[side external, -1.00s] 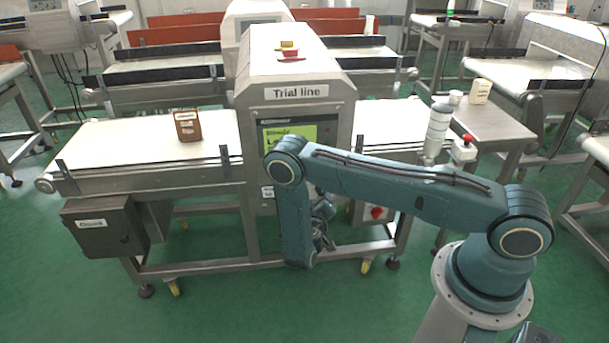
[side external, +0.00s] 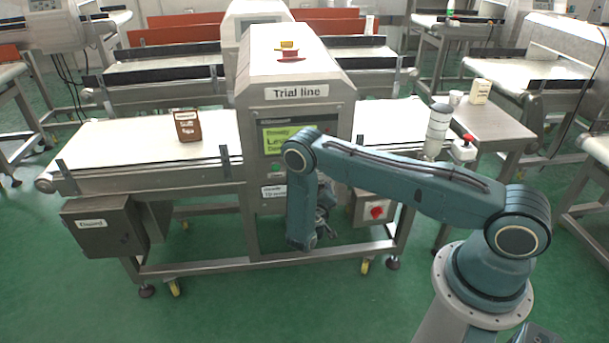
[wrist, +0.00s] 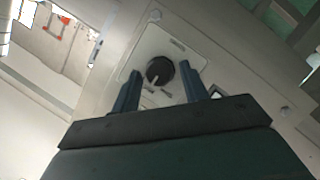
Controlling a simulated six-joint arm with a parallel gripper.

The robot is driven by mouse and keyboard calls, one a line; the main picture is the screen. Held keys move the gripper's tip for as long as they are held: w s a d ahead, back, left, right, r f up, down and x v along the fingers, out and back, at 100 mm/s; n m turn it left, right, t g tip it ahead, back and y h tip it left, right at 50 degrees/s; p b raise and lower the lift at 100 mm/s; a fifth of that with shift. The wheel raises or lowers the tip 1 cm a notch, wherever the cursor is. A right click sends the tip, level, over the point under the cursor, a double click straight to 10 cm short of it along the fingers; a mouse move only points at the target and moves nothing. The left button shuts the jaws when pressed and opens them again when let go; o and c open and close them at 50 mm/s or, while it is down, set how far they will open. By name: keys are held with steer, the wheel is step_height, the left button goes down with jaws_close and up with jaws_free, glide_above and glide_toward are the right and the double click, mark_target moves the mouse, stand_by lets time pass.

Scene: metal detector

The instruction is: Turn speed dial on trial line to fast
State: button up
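The trial line (side external: 296,92) is a metal detector with a labelled grey housing and a lit green screen. A round black dial (wrist: 160,70) with a pale pointer mark shows on a light plate in the wrist view. It looks like the speed dial, but its markings are too small to read. My gripper (wrist: 160,74) is open, with one finger to each side of the dial in that view. I cannot tell whether the fingers touch it. In the side view my gripper (side external: 323,212) is partly hidden behind my forearm, and the dial is hidden.
A box with a red rotary switch (side external: 376,211) hangs below the right conveyor. A brown container (side external: 188,126) stands on the left belt. Frame legs and a lower rail (side external: 210,268) surround the space under the machine.

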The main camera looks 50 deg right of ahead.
steer(key=c, duration=0.6)
steer(key=shift+m, duration=0.3)
steer(key=m+t+y, duration=0.1)
steer(key=m, duration=0.1)
steer(key=m+t+y, duration=0.1)
steer(key=m+y, duration=0.1)
steer(key=m, duration=0.1)
steer(key=shift+s+d+r+m, duration=0.15)
steer(key=shift+s+d+m, duration=0.05)
steer(key=shift+m, duration=0.1)
stand_by(0.4)
steer(key=o, duration=1)
